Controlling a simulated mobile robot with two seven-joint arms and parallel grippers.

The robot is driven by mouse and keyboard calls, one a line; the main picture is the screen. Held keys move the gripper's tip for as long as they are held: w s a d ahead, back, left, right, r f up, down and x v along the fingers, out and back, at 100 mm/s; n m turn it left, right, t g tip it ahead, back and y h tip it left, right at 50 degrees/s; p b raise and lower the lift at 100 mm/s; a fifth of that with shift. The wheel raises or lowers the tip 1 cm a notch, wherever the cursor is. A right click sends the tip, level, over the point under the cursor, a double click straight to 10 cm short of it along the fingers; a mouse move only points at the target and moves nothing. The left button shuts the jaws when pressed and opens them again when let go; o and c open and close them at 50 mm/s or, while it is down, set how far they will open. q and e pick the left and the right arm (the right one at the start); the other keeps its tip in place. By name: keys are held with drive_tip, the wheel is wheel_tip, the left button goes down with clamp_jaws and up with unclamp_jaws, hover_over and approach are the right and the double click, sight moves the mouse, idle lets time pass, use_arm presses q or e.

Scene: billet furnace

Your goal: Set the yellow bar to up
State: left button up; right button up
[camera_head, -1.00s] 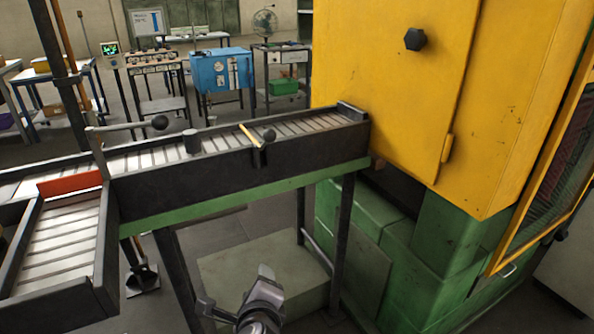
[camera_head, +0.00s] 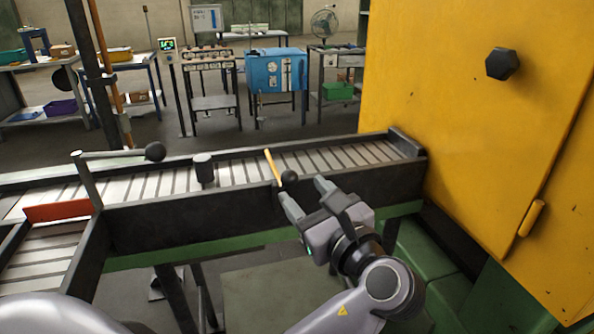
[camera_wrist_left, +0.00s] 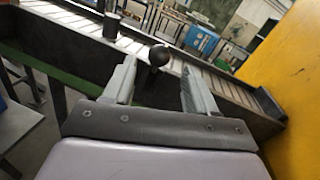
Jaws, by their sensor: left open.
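The yellow bar (camera_head: 272,166) is a thin bar at the near side rail of the roller conveyor. It slants up and to the left in the head view, reaching over the rollers, with a black ball knob (camera_head: 290,177) at its near end. My left gripper (camera_head: 307,192) is open at the conveyor's near side, close to the knob. In the left wrist view the knob (camera_wrist_left: 159,55) appears between the two open fingers (camera_wrist_left: 158,75), beyond their tips; I see no contact. My right gripper is out of view.
The roller conveyor (camera_head: 150,225) runs to the yellow furnace housing (camera_head: 450,120) at the right. A second lever with a black knob (camera_head: 155,152) and a dark post (camera_head: 204,170) stand left of the bar. Work tables and a blue cabinet (camera_head: 276,72) are behind.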

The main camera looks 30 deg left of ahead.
sight(293, 183)
use_arm(q)
drive_tip(key=x, duration=0.6)
drive_tip(key=shift+a, duration=0.15)
clamp_jaws()
